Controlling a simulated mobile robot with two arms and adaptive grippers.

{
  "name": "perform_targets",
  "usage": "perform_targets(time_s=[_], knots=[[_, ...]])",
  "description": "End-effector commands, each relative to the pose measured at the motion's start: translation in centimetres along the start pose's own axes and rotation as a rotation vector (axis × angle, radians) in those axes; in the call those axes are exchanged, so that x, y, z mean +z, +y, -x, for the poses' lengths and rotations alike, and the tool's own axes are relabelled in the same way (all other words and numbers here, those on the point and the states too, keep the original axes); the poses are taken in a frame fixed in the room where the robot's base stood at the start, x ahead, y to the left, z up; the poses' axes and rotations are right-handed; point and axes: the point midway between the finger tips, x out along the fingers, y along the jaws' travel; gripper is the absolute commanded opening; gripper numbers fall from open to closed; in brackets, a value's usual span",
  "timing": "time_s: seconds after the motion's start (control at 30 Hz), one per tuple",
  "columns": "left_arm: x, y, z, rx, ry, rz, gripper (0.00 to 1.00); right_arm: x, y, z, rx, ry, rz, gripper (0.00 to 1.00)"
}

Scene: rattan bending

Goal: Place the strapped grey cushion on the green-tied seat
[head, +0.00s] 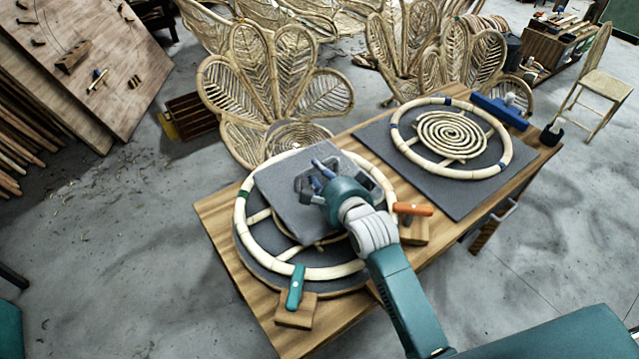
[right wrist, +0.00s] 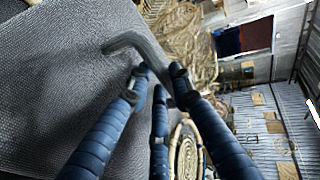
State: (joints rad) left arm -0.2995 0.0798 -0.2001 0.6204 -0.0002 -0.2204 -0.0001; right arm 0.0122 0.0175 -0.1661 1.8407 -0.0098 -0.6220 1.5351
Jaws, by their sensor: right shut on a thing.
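The grey cushion (head: 283,206) is over the left round rattan seat (head: 249,246), which has green ties on its rim. It covers the upper middle of that ring. I cannot tell whether it touches the seat. My right gripper (head: 318,178) is above the cushion, shut on its dark strap. In the right wrist view the cushion (right wrist: 70,80) fills the left side. The strap (right wrist: 135,40) runs to the fingertips of the right gripper (right wrist: 160,73). The part of the seat under the cushion is hidden. My left gripper is not in view.
A blue-tied rattan ring (head: 504,150) with a spiral centre lies on a grey mat (head: 383,147) at the right. A green-handled clamp (head: 296,287) and an orange-handled one (head: 413,209) stand at the left seat's edge. Petal-backed rattan chairs (head: 275,85) stand behind the wooden table (head: 215,213).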

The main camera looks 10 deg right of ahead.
Motion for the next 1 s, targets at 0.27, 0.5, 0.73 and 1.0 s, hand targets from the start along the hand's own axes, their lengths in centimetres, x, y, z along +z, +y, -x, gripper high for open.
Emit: perform_targets(time_s=[0.27, 0.5, 0.73, 1.0], knots=[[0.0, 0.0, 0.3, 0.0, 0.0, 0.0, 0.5, 0.2, 3.5, -1.2, 0.001, 0.0, 0.002, 0.0], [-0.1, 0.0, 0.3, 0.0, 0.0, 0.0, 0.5, 0.3, 4.0, -1.4, -0.003, 0.0, 0.001, 0.0], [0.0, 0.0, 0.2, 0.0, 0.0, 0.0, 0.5, 0.3, 4.4, -1.5, 0.001, 0.0, 0.0, 0.25], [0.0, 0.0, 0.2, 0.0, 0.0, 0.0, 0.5, 0.3, 4.3, -1.5, 0.001, 0.0, 0.001, 0.4]])
